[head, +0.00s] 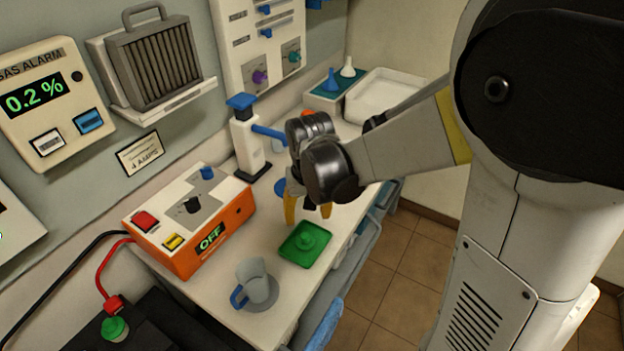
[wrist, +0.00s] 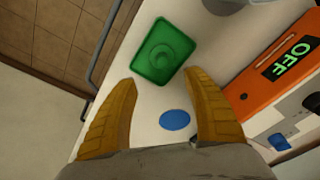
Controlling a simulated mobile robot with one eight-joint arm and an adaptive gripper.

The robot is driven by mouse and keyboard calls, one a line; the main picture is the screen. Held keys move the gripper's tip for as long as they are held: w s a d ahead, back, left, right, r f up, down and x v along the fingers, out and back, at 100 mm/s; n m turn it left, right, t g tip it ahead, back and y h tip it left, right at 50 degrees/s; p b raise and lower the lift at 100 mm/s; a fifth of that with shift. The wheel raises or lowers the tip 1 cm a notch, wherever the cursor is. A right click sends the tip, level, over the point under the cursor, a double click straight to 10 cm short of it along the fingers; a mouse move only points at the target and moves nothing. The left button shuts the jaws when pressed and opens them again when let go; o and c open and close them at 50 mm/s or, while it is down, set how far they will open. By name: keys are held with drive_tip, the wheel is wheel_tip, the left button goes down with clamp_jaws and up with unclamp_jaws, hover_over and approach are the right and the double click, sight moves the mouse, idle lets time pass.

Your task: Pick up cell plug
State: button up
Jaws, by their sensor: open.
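A small flat blue disc (head: 280,187) lies on the pale bench, partly hidden behind my gripper in the head view. In the wrist view the blue disc (wrist: 174,120) shows between my two fingers, nearer the palm than the tips. A green square dish (head: 292,254) with a round raised middle sits in front of my gripper; the wrist view shows this dish (wrist: 146,71) just beyond the fingertips. I cannot tell for certain which piece is the cell plug. My gripper (head: 308,214) has yellow fingers pointing down, apart and empty, above the bench.
A grey-blue jug (head: 257,284) stands near the bench's front. An orange box (head: 184,262) reading OFF is on the left. A white and blue stand (head: 247,150) is behind my gripper. A black battery with a green cap (head: 115,328) is at lower left. A rail runs along the bench edge.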

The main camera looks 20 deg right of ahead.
sight(305, 236)
drive_tip(key=f+b, duration=0.1)
drive_tip(key=f, duration=0.1)
drive_tip(key=f+b, duration=0.1)
drive_tip(key=f, duration=0.2)
drive_tip(key=shift+w+a+f, duration=0.1)
drive_tip(key=shift+a, duration=0.1)
drive_tip(key=f+b, duration=0.1)
drive_tip(key=f, duration=0.1)
drive_tip(key=f+b, duration=0.2)
drive_tip(key=f, duration=0.1)
drive_tip(key=shift+w+f, duration=0.25)
drive_tip(key=shift+f, duration=0.1)
drive_tip(key=shift+r, duration=0.1)
drive_tip(key=shift+c, duration=0.5)
drive_tip(key=c, duration=0.6)
